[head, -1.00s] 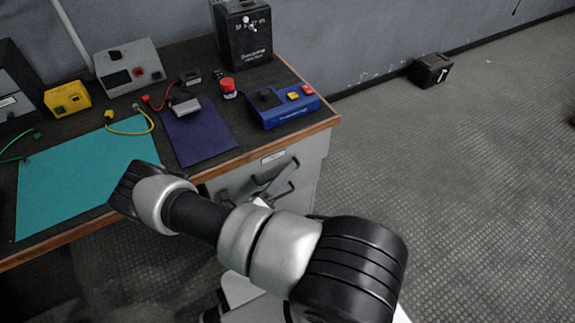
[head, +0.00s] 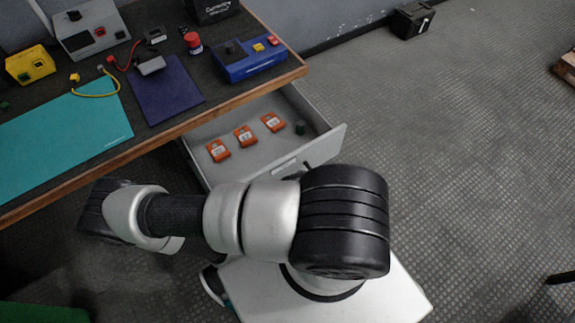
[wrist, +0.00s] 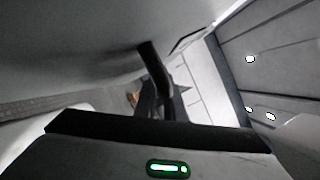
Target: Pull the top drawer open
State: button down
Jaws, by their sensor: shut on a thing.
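The top drawer (head: 335,142) stands well out from under the bench in the head view, its inside showing. Several orange items and a small dark green one lie in it. In the head view my arm hides my gripper and most of the drawer's handle. In the wrist view my gripper (wrist: 165,103) is shut on the dark handle (wrist: 152,62), which stands out from the grey drawer front (wrist: 70,45). The fingertips themselves are hard to make out there.
The wooden-edged bench (head: 225,103) above holds a blue button box (head: 248,62), a red knob (head: 193,43), a yellow box (head: 30,65), a teal mat (head: 70,140) and a navy mat (head: 165,90). The carpet (head: 450,150) to the right is mostly clear.

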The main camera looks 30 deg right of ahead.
jog(key=shift+s, duration=2.05)
jog(key=c, duration=2.1)
grip_release()
jog(key=shift+a, duration=0.1)
jog(key=v, duration=1.7)
jog(key=shift+a+f, duration=0.1)
jog(key=shift+a, duration=0.05)
jog(key=shift+s, duration=0.1)
